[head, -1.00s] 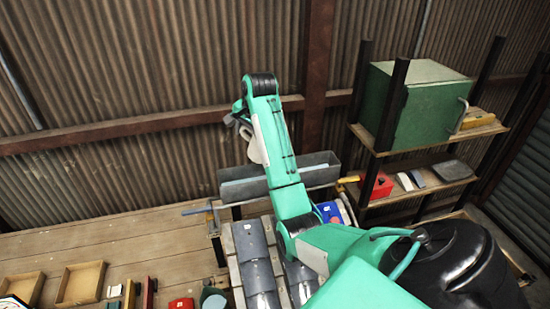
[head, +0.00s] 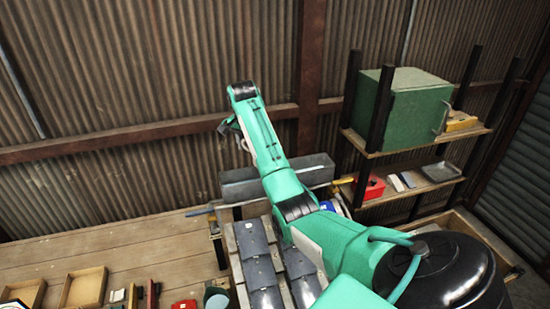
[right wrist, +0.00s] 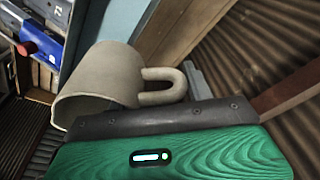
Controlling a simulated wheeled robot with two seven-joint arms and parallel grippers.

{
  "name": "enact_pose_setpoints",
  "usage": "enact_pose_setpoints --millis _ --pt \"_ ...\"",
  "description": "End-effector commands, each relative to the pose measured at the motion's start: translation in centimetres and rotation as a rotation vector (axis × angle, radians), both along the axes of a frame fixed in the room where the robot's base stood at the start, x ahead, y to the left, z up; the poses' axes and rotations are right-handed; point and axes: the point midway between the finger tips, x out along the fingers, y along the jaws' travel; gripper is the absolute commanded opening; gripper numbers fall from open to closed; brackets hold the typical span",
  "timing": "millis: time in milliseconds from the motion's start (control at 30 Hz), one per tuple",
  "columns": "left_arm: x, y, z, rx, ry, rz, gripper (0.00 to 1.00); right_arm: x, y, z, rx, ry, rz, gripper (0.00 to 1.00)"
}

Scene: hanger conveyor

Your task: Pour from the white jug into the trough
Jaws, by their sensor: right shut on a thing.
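The grey metal trough (head: 236,188) is a long open box behind the slatted rack, partly hidden by my right arm. My right gripper (head: 230,126) is above and behind it, shut on the white jug (head: 242,142). Only a small pale part of the jug shows past the arm in the head view. In the right wrist view the jug (right wrist: 100,85) is large, with its loop handle to the right beside the dark jaw. It looks tipped over in that view; its contents and any stream are hidden. My left gripper is not in view.
A shelf rack (head: 346,125) at the right holds a green cabinet (head: 410,105) and a red box (head: 372,188). Corrugated wall stands close behind the trough. A wooden bench (head: 110,245) at the left carries trays and small items, with bare boards behind them.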

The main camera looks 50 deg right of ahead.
Motion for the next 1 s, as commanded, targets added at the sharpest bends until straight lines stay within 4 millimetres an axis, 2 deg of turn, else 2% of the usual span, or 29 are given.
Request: enact_pose_setpoints --millis 200,533,800,1000 --pt "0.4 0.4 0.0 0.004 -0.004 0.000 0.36 0.0 -0.8 -0.3 -0.010 0.034 0.000 0.09" --pt "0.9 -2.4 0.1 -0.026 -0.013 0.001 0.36 0.2 -0.7 0.4 -0.007 0.023 0.000 0.09" --pt "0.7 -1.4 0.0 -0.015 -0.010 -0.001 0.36 0.2 -0.6 2.2 -0.005 0.025 -0.001 0.09" --pt "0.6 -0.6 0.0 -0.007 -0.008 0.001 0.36 0.0 -0.7 2.7 -0.008 0.030 -0.001 0.09"
